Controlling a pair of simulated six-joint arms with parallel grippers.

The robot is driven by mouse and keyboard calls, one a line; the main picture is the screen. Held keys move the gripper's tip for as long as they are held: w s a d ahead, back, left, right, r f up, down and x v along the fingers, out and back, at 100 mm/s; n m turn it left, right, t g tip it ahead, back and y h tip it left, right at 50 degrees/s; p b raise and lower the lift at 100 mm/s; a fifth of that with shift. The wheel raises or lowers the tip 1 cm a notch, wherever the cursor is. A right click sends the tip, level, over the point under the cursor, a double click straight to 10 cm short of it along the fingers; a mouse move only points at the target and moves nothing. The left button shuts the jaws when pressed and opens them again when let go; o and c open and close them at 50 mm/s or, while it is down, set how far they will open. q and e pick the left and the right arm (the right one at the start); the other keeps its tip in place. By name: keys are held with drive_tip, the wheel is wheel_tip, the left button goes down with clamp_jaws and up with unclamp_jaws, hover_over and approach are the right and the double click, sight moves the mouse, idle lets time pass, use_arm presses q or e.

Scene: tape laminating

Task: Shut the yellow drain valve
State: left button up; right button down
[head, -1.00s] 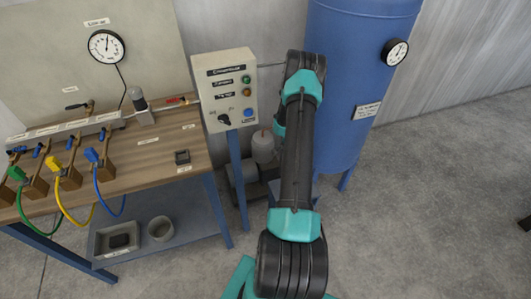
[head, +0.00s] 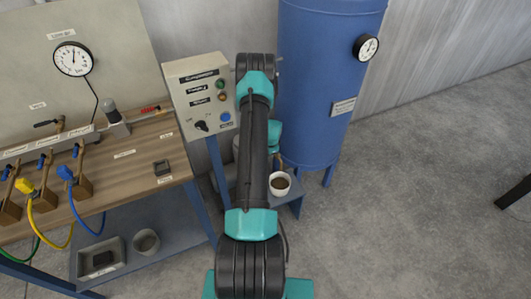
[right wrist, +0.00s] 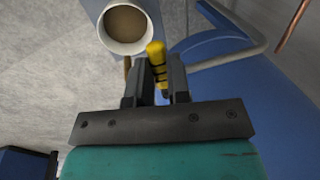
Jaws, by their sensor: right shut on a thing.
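The yellow drain valve handle (right wrist: 156,58), with dark bands, stands between the two fingers of my right gripper (right wrist: 158,72) in the right wrist view. The gripper is shut on it. In the head view my right arm hides the valve and gripper. The blue tank (head: 322,85) stands behind the arm; its blue surface (right wrist: 235,85) also shows in the right wrist view. A white cup (head: 280,184) of brown liquid stands low by the tank; it appears just beyond the fingers in the right wrist view (right wrist: 127,27). My left gripper is not in view.
A control box (head: 203,95) on a blue post stands left of the arm. The wooden workbench (head: 125,170) with hoses and small valves is further left. A copper pipe (right wrist: 292,22) runs at the upper right of the wrist view.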

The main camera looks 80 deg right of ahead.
drive_tip(key=c, duration=1.1)
unclamp_jaws()
drive_tip(key=v, duration=1.7)
drive_tip(key=shift+r, duration=0.25)
